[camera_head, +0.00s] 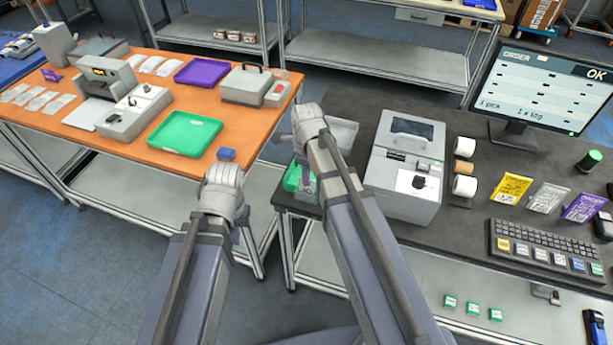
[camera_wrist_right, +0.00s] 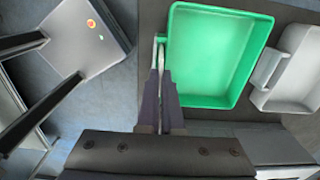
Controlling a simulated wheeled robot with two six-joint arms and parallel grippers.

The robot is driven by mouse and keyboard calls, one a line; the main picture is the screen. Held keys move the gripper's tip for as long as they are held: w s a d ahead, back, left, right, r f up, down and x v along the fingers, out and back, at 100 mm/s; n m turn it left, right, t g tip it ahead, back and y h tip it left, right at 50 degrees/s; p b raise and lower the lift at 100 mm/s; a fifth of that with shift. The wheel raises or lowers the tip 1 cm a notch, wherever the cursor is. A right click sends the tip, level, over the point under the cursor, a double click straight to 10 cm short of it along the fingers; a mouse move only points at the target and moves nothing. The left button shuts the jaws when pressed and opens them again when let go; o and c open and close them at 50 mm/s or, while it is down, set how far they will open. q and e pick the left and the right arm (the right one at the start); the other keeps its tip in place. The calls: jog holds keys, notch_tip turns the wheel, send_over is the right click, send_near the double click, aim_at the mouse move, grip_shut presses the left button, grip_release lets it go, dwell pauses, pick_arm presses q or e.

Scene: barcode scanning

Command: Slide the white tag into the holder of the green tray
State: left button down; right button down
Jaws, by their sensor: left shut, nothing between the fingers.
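A green tray (camera_wrist_right: 212,58) lies on the dark table, filling the middle of the right wrist view. In the head view the tray (camera_head: 291,178) is mostly hidden behind my right arm. My right gripper (camera_wrist_right: 160,72) is at the tray's left rim, fingers close together. A thin pale strip, seen edge-on, shows between the fingertips and looks like the white tag (camera_wrist_right: 161,54). It meets the rim where the holder is; how deep it sits I cannot tell. My left gripper (camera_head: 222,185) is shut and empty, in front of the orange table, its fingertips mostly hidden.
A grey bin (camera_wrist_right: 290,75) stands right of the tray. A grey printer-like machine (camera_head: 405,165) stands further right, with label rolls, a keyboard (camera_head: 545,255) and a monitor (camera_head: 540,92). Another green tray (camera_head: 185,132) and a purple tray (camera_head: 204,72) lie on the orange table (camera_head: 130,150).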

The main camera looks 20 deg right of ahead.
jog(key=c, duration=1)
grip_release()
notch_tip(320, 180, up, 8)
jog(key=p, duration=0.8)
jog(key=shift+f, duration=0.1)
